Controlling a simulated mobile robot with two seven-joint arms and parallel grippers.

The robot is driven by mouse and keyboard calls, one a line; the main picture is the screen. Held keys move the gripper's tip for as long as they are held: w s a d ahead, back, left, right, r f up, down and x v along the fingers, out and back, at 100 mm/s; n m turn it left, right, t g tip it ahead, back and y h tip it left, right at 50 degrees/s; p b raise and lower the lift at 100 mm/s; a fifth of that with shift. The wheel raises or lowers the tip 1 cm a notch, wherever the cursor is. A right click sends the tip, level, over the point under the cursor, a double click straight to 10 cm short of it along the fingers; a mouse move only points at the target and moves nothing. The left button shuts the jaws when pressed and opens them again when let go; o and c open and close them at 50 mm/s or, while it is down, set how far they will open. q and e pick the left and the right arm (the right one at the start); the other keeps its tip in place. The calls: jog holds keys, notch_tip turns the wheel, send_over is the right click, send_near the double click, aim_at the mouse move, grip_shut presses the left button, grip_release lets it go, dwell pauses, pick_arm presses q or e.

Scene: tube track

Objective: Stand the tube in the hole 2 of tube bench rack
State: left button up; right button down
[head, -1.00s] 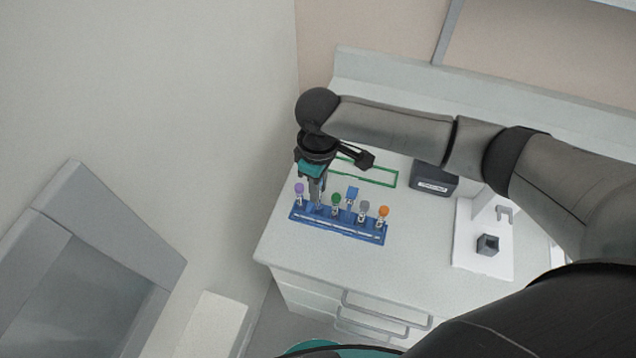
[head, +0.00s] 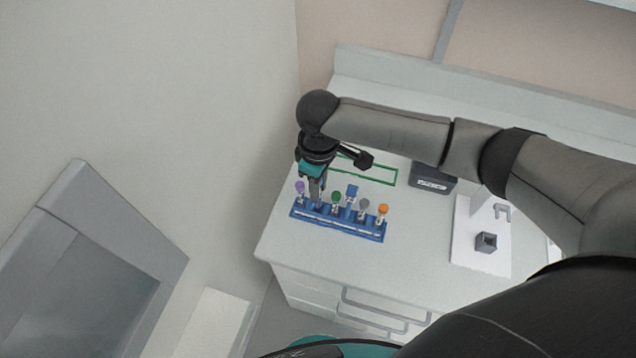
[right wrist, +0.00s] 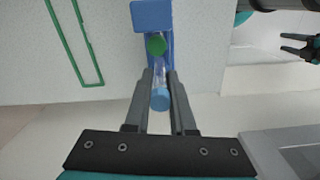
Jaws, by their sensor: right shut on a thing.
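The blue tube bench rack (head: 338,224) stands near the front left of the counter. It holds tubes with purple (head: 300,186), green (head: 336,197), grey (head: 363,202) and orange (head: 384,209) caps. My right gripper (head: 316,201) points down at the rack between the purple and green caps. In the right wrist view its fingers (right wrist: 160,92) are shut on a blue-capped tube (right wrist: 160,99), close to the green cap (right wrist: 155,45). The tube's lower end is hidden, so I cannot tell how deep it sits. My left gripper (right wrist: 298,47) shows at the right wrist view's edge, its prongs apart.
A green rectangular outline (head: 370,172) lies behind the rack. A dark box (head: 433,180) and a white board with a small grey block (head: 487,242) stand to the right. The counter between rack and board is clear. A wall is close on the left.

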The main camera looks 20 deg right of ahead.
jog(key=shift+f, duration=0.3)
dwell(0.4)
jog(key=shift+f, duration=0.35)
jog(key=shift+f, duration=0.3)
jog(key=shift+f, duration=0.35)
dwell(0.3)
jog(key=c, duration=0.7)
grip_release()
